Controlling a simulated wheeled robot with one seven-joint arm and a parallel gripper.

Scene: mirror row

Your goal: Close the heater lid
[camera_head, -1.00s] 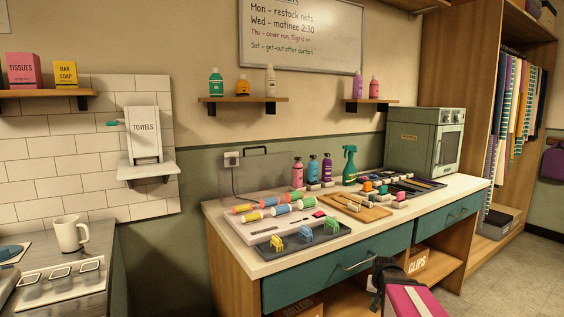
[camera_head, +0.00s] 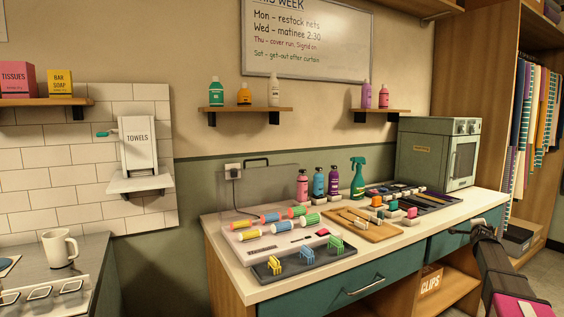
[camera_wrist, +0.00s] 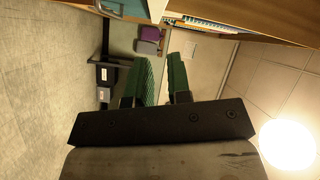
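The heater (camera_head: 309,247) is a pale box on the left part of the counter, with several coloured rollers lying on its top. Its see-through grey lid (camera_head: 262,184) stands upright behind the rollers, open, with a dark handle (camera_head: 256,161) on its top edge. My gripper (camera_head: 484,228) is at the right, in front of the counter's drawers, well away from the lid. In the wrist view my gripper (camera_wrist: 162,72) shows two green fingers apart with nothing between them. The heater is not visible there.
A dark tray with clips (camera_head: 305,257) sits before the heater. Bottles (camera_head: 319,182), a green spray bottle (camera_head: 358,178) and a wooden board (camera_head: 364,226) stand or lie to its right. A grey oven-like box (camera_head: 437,153) stands at the counter's back right. Wall shelves (camera_head: 245,109) hang above.

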